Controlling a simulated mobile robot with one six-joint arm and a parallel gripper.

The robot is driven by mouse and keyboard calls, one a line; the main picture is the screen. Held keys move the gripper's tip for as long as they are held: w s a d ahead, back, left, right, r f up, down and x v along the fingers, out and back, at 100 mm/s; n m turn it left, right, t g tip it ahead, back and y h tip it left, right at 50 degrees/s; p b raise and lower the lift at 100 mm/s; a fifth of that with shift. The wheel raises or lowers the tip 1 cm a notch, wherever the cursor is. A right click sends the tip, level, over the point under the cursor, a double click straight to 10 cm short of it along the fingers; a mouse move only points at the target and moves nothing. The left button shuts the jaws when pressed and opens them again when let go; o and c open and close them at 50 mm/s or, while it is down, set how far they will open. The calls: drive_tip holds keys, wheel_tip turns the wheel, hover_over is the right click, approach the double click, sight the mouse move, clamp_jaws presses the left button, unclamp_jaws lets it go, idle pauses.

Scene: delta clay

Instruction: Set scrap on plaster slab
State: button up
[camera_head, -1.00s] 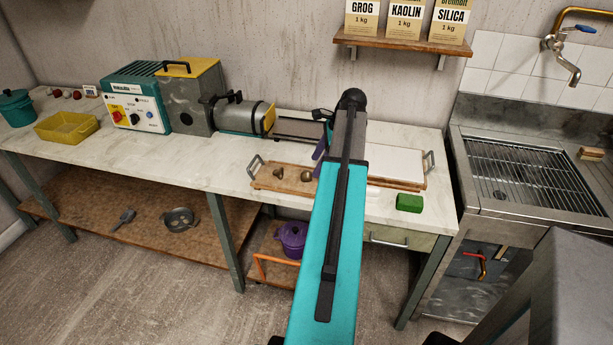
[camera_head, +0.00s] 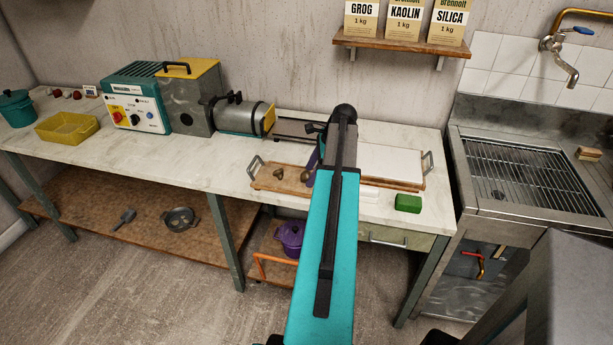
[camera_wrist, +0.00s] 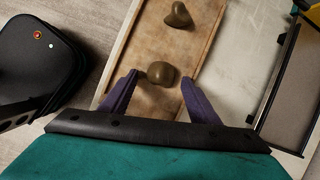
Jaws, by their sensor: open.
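Two brown clay scraps lie on a wooden board (camera_head: 262,183) with a metal handle, on the bench. In the wrist view one rounded scrap (camera_wrist: 161,73) sits between the tips of the purple fingers of my gripper (camera_wrist: 160,80), with space on both sides. My gripper is open. The other, lumpier scrap (camera_wrist: 178,15) lies farther up the board. In the head view one scrap (camera_head: 279,172) shows clear, and the other lies close beside a purple finger. The white plaster slab (camera_head: 392,162) lies flat to the right, its left part hidden by my arm.
A green block (camera_head: 408,203) lies at the bench front, right of my arm. A dark framed panel (camera_head: 290,130) lies behind the board, near a grey cylindrical machine (camera_head: 240,117). A shelf with bags (camera_head: 405,45) hangs above. A sink (camera_head: 515,165) stands right.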

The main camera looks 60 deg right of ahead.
sight(308, 172)
drive_tip(key=shift+a+f, duration=0.1)
drive_tip(key=shift+c, duration=0.4)
drive_tip(key=c, duration=1.2)
drive_tip(key=shift+r+b, duration=0.45)
drive_tip(key=shift+r, duration=1.1)
drive_tip(key=shift+s+a+r, duration=0.1)
drive_tip(key=shift+s+r, duration=0.05)
drive_tip(key=shift+r, duration=0.1)
drive_tip(key=s+a+b, duration=0.1)
drive_tip(key=s+a, duration=0.2)
drive_tip(key=s, duration=0.1)
drive_tip(key=s+a+r, duration=0.1)
drive_tip(key=s+a, duration=0.2)
drive_tip(key=s, duration=0.1)
drive_tip(key=s+a+b, duration=0.1)
drive_tip(key=s+a, duration=0.2)
drive_tip(key=s, duration=0.1)
drive_tip(key=shift+s+a+r+b, duration=0.1)
drive_tip(key=shift+a+r+b, duration=0.15)
drive_tip(key=shift+a+b, duration=0.05)
